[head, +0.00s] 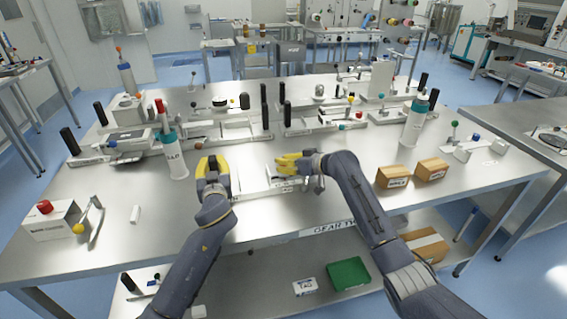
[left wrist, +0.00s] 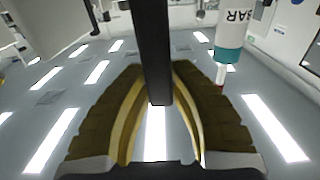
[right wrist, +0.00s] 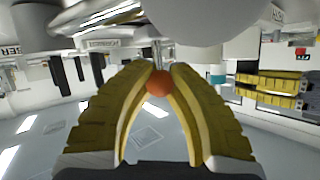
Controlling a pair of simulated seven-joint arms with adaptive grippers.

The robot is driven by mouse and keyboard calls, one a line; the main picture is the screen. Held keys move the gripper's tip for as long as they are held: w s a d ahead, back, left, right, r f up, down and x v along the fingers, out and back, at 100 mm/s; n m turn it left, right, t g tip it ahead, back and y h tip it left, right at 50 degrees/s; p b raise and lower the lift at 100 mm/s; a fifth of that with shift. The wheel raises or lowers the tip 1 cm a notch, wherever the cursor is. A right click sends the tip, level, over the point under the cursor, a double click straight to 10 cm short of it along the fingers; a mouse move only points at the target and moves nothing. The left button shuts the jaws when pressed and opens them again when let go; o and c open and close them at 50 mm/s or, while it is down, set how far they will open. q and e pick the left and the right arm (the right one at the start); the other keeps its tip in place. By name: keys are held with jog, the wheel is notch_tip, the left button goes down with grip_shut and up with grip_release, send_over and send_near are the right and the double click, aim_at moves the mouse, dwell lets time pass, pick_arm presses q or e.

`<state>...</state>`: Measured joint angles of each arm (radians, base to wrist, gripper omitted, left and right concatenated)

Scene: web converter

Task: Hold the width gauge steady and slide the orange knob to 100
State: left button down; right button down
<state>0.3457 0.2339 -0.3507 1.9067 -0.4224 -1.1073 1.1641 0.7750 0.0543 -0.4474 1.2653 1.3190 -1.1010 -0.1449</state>
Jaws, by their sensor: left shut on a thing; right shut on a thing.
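The width gauge (head: 264,184) is a low pale metal rail on the workbench, between my two grippers and partly hidden by them. My left gripper (head: 213,164) is at its left end. In the left wrist view its yellow fingers are closed around a dark upright bar (left wrist: 152,40), which looks like the gauge's handle. My right gripper (head: 288,162) is at the gauge's right part. In the right wrist view the orange knob (right wrist: 158,84) sits between its fingertips, and they are shut on it. The scale and its reading are too small to read.
A white bottle with a teal band (head: 175,155) stands left of my left gripper. Other gauges with black handles (head: 265,112) stand behind. Two cardboard boxes (head: 393,177) (head: 431,169) are to the right. A red-knobbed white box (head: 50,219) is at the front left.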

pick_arm(q)
jog(key=shift+f, duration=0.6)
pick_arm(e)
jog(key=shift+w+d+r, duration=0.1)
jog(key=shift+w+d, duration=0.1)
jog(key=shift+d, duration=0.35)
jog(key=shift+w+d+r, duration=0.1)
jog(key=shift+w+d, duration=0.15)
jog(key=shift+d, duration=0.35)
jog(key=shift+w+d+r, duration=0.1)
jog(key=shift+w+d, duration=0.1)
jog(key=shift+d, duration=0.35)
jog(key=c, duration=1.6)
grip_release()
jog(key=shift+d, duration=0.1)
jog(key=o, duration=0.5)
jog(key=shift+f, duration=0.1)
jog(key=shift+s, duration=0.1)
pick_arm(q)
jog(key=shift+a, duration=0.1)
pick_arm(e)
jog(key=v, duration=1.2)
pick_arm(q)
jog(key=shift+r, duration=0.4)
